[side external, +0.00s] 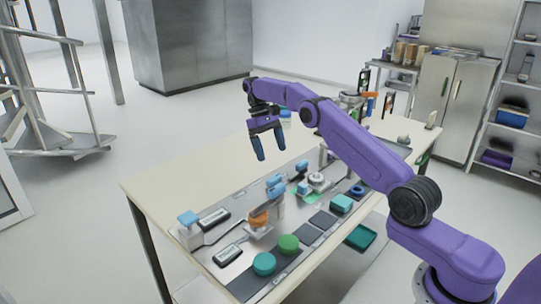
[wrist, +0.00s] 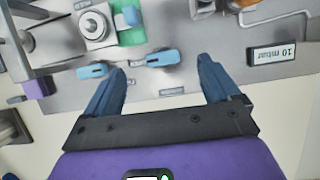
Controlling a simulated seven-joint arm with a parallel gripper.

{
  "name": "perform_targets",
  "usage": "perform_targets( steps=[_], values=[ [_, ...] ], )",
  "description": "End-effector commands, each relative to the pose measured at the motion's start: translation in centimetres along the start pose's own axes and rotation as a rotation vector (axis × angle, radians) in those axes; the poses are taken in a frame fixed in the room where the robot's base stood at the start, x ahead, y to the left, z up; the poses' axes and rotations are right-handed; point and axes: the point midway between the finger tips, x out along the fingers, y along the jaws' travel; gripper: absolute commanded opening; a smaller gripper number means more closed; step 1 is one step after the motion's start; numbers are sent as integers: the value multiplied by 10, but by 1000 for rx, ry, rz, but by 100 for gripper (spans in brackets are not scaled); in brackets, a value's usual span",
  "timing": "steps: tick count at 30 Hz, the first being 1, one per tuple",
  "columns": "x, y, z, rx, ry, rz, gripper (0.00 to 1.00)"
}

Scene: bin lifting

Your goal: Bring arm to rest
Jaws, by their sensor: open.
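My gripper (side external: 263,140) hangs in the air above the back part of the table (side external: 160,183), with its blue fingers pointing down. My purple arm reaches in from the right in the side view and is raised clear of the table.
A grey plate (wrist: 215,50) on the table carries several fixtures, including blue handles (wrist: 163,58) and a label reading "10 mbar" (wrist: 271,54). Teal (side external: 264,263) and green (side external: 288,243) round pieces stand near the front. The table's left end is clear.

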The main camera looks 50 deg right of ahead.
Motion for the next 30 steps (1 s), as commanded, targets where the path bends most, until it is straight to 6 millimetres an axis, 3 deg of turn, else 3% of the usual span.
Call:
perform_targets(
  steps=[10, 14, 17, 23, 30],
  values=[
    [-2, -1, 1, -3, 1, 1, 89],
    [-8, -16, 4, -34, 12, 15, 89],
    [-18, -41, 10, -87, 34, 38, 89],
    [-33, -103, 42, -225, 90, 91, 89],
    [-32, -164, 102, -394, 157, 142, 89]
  ],
)
